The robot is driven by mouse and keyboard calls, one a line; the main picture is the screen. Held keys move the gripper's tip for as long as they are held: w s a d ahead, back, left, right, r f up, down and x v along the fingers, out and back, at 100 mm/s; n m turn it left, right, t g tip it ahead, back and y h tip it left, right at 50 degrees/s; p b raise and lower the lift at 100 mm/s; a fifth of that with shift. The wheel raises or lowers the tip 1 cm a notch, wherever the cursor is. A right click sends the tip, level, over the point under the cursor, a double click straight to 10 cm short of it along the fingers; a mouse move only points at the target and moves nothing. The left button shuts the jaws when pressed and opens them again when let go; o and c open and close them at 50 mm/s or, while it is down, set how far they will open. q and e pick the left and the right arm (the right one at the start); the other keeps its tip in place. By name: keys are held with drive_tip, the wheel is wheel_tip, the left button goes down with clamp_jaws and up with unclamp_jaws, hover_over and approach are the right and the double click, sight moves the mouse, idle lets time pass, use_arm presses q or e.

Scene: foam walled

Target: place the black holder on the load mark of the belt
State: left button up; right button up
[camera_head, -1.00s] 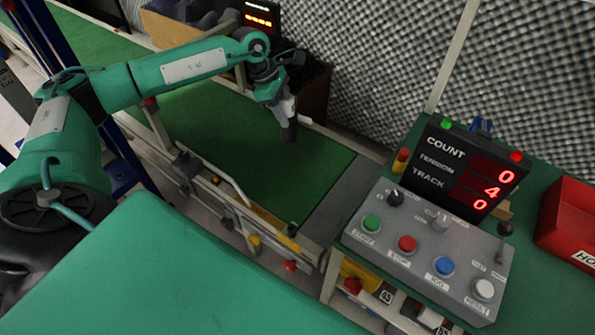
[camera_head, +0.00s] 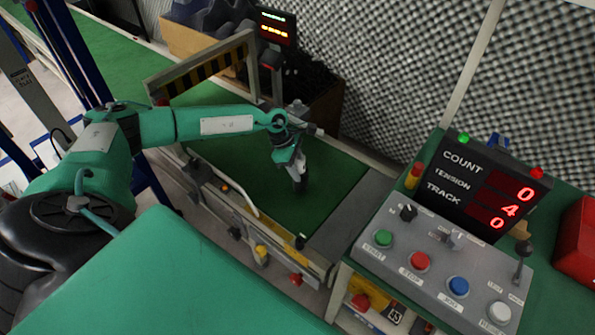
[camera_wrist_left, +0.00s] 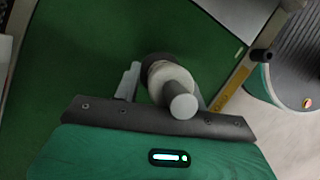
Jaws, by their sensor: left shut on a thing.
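My left gripper (camera_head: 297,172) is shut on the black holder (camera_head: 301,185), over the green belt (camera_head: 240,175) near its right end. In the left wrist view, the gripper (camera_wrist_left: 165,88) holds a piece with a pale grey round body and end, and the dark holder (camera_wrist_left: 154,64) shows at its far side. The belt (camera_wrist_left: 90,70) fills much of that view. I cannot tell whether the holder touches the belt. A short pale line (camera_wrist_left: 238,52) lies near the belt's edge; I cannot tell whether it is the load mark. My right gripper is out of view.
A grey control panel (camera_head: 445,265) with coloured buttons and a red-digit display (camera_head: 484,188) stands right of the belt. A red bin (camera_head: 578,243) is at the far right. A black-and-yellow striped gate (camera_head: 205,68) spans the belt farther back. Foam wall rises behind.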

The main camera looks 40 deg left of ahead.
use_arm(q)
drive_tip(key=shift+f, duration=0.8)
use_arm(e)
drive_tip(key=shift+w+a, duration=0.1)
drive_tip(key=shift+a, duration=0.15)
use_arm(q)
drive_tip(key=o, duration=1.3)
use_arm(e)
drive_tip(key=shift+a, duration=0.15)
use_arm(q)
drive_tip(key=shift+r, duration=0.1)
drive_tip(key=p+v, duration=0.1)
drive_tip(key=v, duration=1.1)
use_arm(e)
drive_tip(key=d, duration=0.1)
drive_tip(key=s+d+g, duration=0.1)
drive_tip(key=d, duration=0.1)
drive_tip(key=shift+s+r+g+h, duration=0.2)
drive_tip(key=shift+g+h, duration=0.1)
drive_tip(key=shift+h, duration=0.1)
